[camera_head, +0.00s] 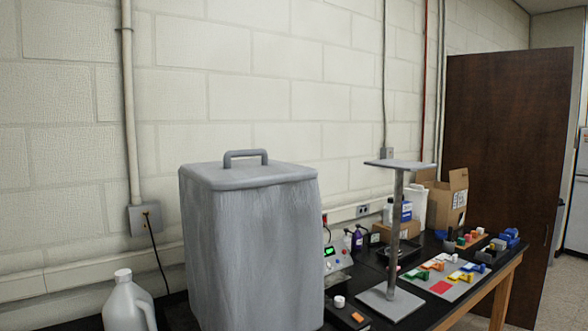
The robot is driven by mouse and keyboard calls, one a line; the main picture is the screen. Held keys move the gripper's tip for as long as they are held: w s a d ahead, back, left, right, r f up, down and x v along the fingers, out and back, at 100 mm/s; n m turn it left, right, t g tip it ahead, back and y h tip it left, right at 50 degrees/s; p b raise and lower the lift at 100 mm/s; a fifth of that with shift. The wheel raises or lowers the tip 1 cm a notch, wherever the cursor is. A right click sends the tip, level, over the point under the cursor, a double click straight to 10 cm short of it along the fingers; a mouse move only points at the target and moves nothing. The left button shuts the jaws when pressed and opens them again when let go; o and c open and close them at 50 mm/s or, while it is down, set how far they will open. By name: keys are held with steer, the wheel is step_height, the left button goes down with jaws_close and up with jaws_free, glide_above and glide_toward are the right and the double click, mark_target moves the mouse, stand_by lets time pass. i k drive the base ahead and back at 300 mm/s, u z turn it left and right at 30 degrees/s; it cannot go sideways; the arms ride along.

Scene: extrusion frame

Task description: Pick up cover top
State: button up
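The cover top (225,175) is a flat grey lid with rounded corners, on a tall grey, roughly box-shaped body (250,255) left of centre. A grey bar handle (246,154) stands up from the middle of the lid. The lid looks level and seated on the body; I cannot tell whether the two are separate pieces. The lower end of the body is cut off by the picture's bottom edge. My gripper does not show in this view.
A pale jug (130,303) stands left of the cover. A grey stand (397,230) with a flat top plate rises to its right. Behind are a device with a green display (335,262), a cardboard box (447,198) and coloured parts (440,270). Space above the lid is clear.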

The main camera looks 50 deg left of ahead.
mark_target(227, 175)
steer(key=u, duration=2.25)
steer(key=i, duration=0.8)
steer(key=z, duration=0.15)
